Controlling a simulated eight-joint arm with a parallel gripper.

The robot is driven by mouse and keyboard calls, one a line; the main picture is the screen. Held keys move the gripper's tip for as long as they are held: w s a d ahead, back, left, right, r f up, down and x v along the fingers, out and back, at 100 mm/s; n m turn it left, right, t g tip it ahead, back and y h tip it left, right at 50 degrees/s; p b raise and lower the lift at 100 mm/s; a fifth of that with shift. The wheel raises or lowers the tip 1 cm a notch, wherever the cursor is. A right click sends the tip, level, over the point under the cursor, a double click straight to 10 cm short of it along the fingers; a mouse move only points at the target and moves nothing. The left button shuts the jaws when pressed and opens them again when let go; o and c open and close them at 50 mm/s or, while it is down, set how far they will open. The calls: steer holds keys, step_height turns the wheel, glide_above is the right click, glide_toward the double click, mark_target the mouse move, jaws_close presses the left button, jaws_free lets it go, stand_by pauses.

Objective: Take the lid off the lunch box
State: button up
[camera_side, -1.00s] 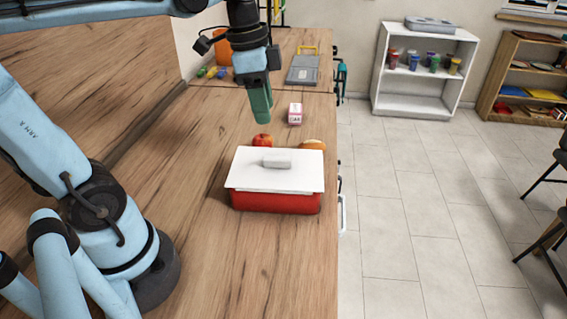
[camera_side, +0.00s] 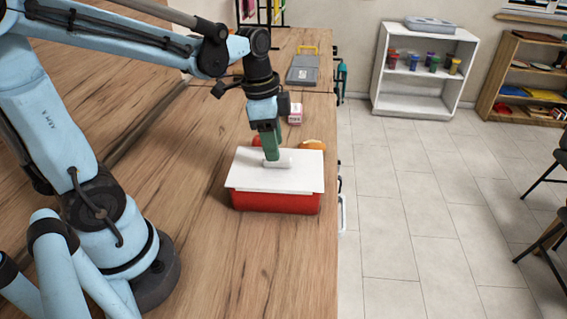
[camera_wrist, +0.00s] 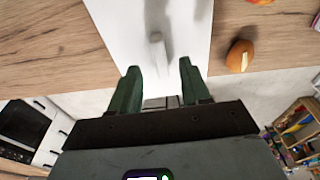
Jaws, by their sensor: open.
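The lunch box has a red body (camera_side: 276,203) and stands near the counter's right edge in the side view. Its flat white lid (camera_side: 305,177) lies on top, with a pale bar handle (camera_side: 284,163) in the middle. My gripper (camera_side: 271,158) points down over the lid, its green fingertips at or just behind the handle; I cannot tell if they touch it. In the wrist view my gripper (camera_wrist: 160,70) has its two fingers apart with nothing held between them. The white lid (camera_wrist: 120,22) and the handle (camera_wrist: 157,40) show ahead of the fingertips.
An orange-brown food item (camera_side: 313,145) lies just behind the box, with a reddish one (camera_side: 257,140) partly hidden by my gripper. A small pink-and-white carton (camera_side: 295,114) stands farther back, and a grey case (camera_side: 302,72) beyond it. The counter in front is clear.

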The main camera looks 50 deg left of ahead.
mark_target(277, 164)
steer(key=shift+w+d+f, duration=0.1)
steer(key=shift+f, duration=0.65)
steer(key=shift+w+d+f, duration=0.1)
steer(key=shift+f, duration=0.65)
jaws_close()
